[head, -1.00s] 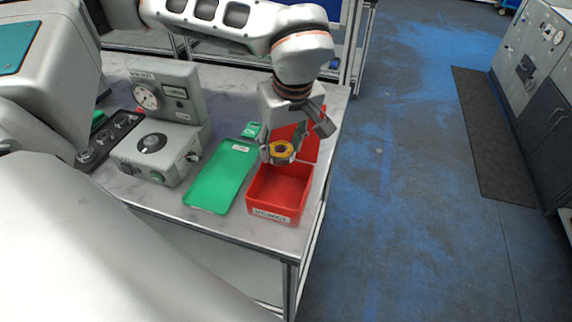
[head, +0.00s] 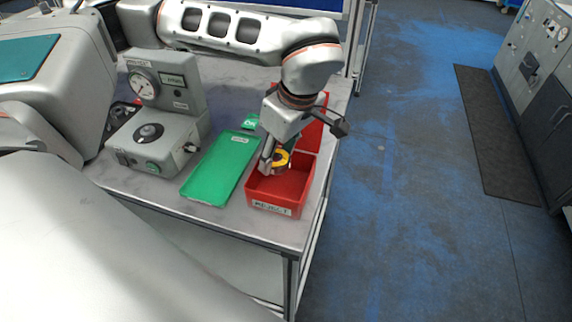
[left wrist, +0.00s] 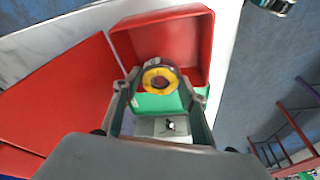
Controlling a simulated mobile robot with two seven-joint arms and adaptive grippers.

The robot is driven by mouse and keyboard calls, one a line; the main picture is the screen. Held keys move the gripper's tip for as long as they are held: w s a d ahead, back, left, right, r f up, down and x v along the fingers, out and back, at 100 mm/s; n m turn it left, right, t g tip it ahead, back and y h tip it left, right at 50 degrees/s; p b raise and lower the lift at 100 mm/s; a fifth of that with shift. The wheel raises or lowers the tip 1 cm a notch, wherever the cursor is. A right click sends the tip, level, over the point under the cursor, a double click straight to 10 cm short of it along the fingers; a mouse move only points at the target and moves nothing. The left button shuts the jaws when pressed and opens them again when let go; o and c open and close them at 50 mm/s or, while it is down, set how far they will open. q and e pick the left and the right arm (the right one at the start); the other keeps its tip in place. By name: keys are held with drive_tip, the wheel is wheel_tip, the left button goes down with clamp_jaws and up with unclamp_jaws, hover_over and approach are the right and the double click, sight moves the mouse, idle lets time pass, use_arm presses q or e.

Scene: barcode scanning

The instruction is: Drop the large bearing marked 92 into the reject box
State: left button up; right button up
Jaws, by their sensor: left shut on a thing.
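The bearing (head: 282,159) has a yellow ring around a dark centre; its marking is not legible. My left gripper (head: 278,165) is shut on it, pointing down at the back left part of the red reject box (head: 272,207). The box is open-topped, with a white REJECT label on its front. In the left wrist view, the bearing (left wrist: 160,79) sits between the two fingertips (left wrist: 160,84), with the red box (left wrist: 161,38) around and behind it. I cannot tell whether the bearing touches the box. My right gripper is not in view.
A green tray (head: 220,170) lies left of the red box. A grey gauge device (head: 150,135) stands further left. The table's right edge is close.

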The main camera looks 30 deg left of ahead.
use_arm(q)
drive_tip(key=shift+f, duration=0.3)
drive_tip(key=o, duration=1.4)
drive_tip(key=v, duration=1.2)
drive_tip(key=shift+r, duration=0.1)
